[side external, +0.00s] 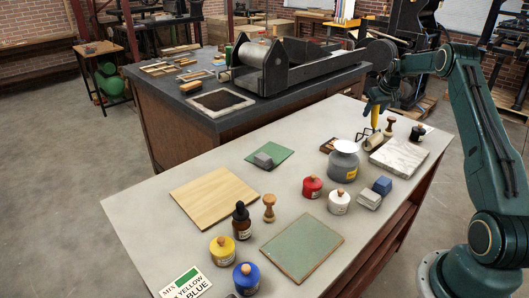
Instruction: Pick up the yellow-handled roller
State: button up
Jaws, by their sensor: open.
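The roller (373,141) is at the far right part of the pale table, with a tan cylinder beside the white marble slab. A yellow upright piece, apparently its handle, rises above the cylinder. My gripper (373,107) is over the roller, pointing down, with its fingertips at or very close to the top of the yellow piece. The gripper is open. The fingers are small in this view, and I cannot tell whether they touch the handle or stand on both sides of it.
The marble slab (399,157), a dark-knobbed stamp (417,133), a wooden-handled tool (389,127) and a grey can (343,164) crowd around the roller. A dark press (290,65) stands behind.

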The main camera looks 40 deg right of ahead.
grip_shut()
jog(key=shift+r, duration=0.1)
jog(key=shift+r, duration=0.1)
jog(key=shift+r, duration=4.9)
